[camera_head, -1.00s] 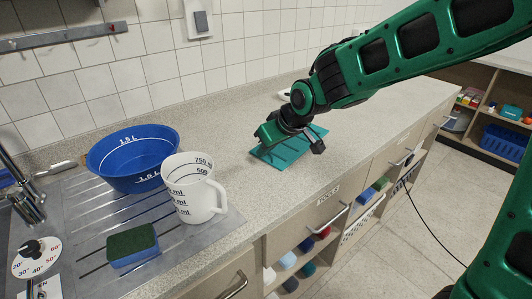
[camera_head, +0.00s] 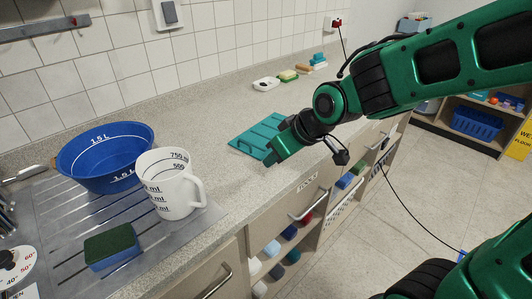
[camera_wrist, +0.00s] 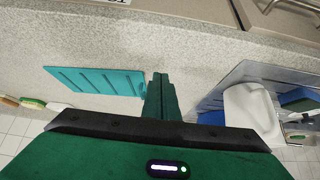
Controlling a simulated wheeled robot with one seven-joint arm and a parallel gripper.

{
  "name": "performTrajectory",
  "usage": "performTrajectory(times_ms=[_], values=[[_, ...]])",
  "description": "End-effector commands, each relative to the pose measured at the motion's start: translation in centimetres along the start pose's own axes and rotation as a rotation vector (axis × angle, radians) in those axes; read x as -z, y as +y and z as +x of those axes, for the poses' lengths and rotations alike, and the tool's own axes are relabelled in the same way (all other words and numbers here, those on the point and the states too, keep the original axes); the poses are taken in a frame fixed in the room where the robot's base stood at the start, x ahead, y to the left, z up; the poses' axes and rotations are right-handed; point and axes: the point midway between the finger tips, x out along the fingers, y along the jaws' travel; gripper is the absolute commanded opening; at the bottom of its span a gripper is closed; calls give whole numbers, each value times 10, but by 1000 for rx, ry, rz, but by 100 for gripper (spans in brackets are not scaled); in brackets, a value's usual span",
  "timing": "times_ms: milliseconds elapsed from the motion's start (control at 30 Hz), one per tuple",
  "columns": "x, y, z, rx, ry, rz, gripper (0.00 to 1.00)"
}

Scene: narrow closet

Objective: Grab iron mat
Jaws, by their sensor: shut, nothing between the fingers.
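The iron mat (camera_head: 256,134) is a flat teal ribbed rectangle lying on the speckled grey counter, right of the sink. It also shows in the wrist view (camera_wrist: 97,81), left of the fingers. My gripper (camera_head: 270,160) is green and hangs over the counter at the mat's front right corner, covering part of that edge in the head view. In the wrist view the gripper fingers (camera_wrist: 160,88) are together with nothing between them, just beside the mat's end. I cannot tell whether they touch the counter.
A blue bowl (camera_head: 85,166), a white measuring jug (camera_head: 164,190) and a sponge (camera_head: 112,247) stand on the sink's drainboard at left. Brushes and a small white dish (camera_head: 266,84) lie by the wall behind. Counter between jug and mat is clear.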

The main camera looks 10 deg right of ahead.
Motion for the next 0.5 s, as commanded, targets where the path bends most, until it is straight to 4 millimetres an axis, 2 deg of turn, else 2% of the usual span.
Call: performTrajectory(times_ms=[233, 267, 367, 467, 500], values=[[-1, 0, 0, 1, -1, -1, 0], [-1, 0, 0, 1, -1, -1, 2], [-3, 4, -2, -7, -7, 9, 26], [-17, 22, -10, -39, -40, 57, 28], [-26, 34, -16, -60, -62, 90, 28]])
